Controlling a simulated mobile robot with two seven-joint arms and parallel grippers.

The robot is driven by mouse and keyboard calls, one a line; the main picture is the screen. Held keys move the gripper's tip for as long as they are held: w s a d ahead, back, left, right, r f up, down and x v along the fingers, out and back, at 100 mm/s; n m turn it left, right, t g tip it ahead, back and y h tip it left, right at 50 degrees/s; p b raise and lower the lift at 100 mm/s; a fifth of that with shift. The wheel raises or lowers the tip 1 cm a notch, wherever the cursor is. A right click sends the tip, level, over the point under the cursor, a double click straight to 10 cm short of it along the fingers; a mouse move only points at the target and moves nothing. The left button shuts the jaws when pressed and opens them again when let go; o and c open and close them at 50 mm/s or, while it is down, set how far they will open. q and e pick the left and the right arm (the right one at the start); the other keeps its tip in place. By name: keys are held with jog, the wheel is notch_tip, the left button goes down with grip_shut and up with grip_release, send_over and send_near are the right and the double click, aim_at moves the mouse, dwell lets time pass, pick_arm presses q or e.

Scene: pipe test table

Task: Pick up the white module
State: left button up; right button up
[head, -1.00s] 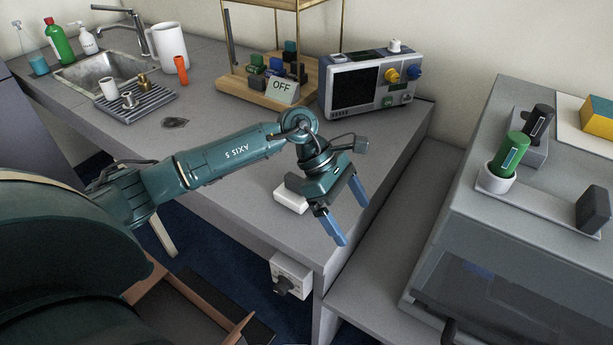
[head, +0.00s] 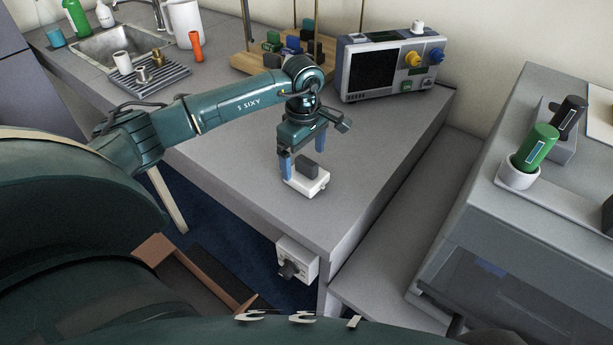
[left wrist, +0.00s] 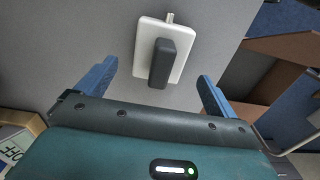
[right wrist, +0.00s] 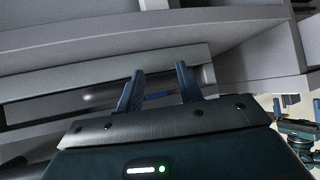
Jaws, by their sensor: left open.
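The white module (head: 299,185) is a flat white plate with an upright dark grey block (head: 307,167) on top. It lies on the grey counter near its front edge. In the left wrist view, the white module (left wrist: 146,60) sits ahead of the fingers, its dark block (left wrist: 162,62) facing the camera and a small tab at its far end. My left gripper (head: 304,164) is open above the module, pointing down, with its blue fingers apart. Contact with the block cannot be told. My right gripper (right wrist: 158,72) is open and empty, facing a grey cabinet-like structure.
A measuring instrument (head: 388,62) and a wooden rack (head: 240,62) stand at the back of the counter. A grey control box (head: 297,262) hangs on the counter's front. A grey bench unit (head: 490,215) at right carries a green cylinder (head: 535,147) in a white cup.

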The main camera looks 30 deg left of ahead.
aim_at(307, 171)
pick_arm(q)
jog(key=f, duration=0.1)
jog(key=f+b, duration=0.1)
jog(key=f, duration=0.1)
jog(key=f+b, duration=0.1)
jog(key=f, duration=0.1)
jog(key=shift+d, duration=0.4)
jog(key=shift+r, duration=0.1)
jog(key=c, duration=1.2)
